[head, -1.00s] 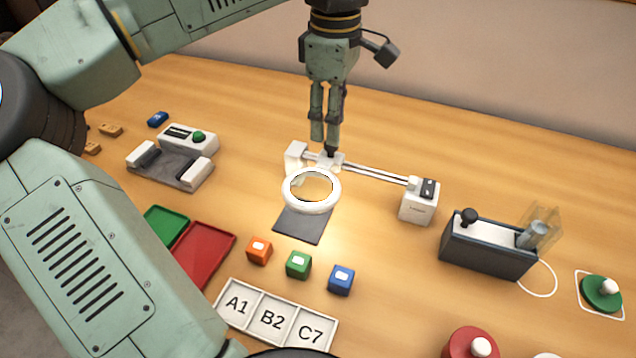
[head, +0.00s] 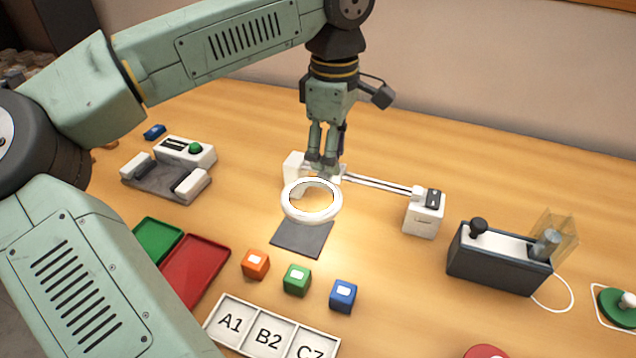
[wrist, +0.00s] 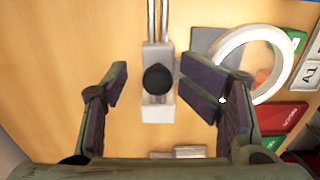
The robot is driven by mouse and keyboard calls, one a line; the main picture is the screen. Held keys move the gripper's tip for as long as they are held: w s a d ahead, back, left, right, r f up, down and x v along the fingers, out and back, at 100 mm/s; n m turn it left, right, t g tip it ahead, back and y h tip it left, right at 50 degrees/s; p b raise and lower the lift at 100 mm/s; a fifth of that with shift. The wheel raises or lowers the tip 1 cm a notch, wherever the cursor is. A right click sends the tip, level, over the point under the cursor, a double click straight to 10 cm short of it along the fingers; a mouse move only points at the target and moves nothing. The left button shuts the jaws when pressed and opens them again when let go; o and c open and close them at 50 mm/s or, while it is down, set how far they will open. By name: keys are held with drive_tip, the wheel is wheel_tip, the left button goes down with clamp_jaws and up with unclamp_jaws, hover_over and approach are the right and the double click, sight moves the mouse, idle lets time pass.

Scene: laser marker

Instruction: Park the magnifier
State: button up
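The magnifier (head: 286,207) is a white ring lens on a carriage that sits on a twin rail (head: 378,184). In the head view it is at the left end of the rail, over a dark grey pad (head: 290,240). The carriage has a black knob (wrist: 158,79), seen from above in the wrist view. My gripper (head: 322,166) is lowered at the carriage. In the wrist view its fingers (wrist: 155,88) stand apart on both sides of the knob, with gaps visible. In the head view the fingers hide the knob.
A white end block (head: 423,218) holds the rail's right end. Orange (head: 255,265), green (head: 296,280) and blue (head: 343,296) cubes stand in front of the pad, behind a labelled tray (head: 250,349). A dark box with a lever (head: 495,265) stands at right.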

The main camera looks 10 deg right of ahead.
drive_tip(key=shift+f, duration=0.1)
drive_tip(key=c, duration=0.4)
drive_tip(key=shift+w, duration=0.1)
drive_tip(key=shift+s+d, duration=0.9)
drive_tip(key=shift+d, duration=0.45)
drive_tip(key=shift+s+d, duration=0.85)
drive_tip(key=shift+d, duration=0.5)
drive_tip(key=shift+s+d, duration=0.9)
drive_tip(key=shift+d, duration=0.45)
drive_tip(key=o, duration=0.6)
drive_tip(key=shift+w+f, duration=0.1)
drive_tip(key=shift+c, duration=0.2)
wheel_tip(320, 180, up, 7)
drive_tip(key=p, duration=0.5)
hover_over(386, 185)
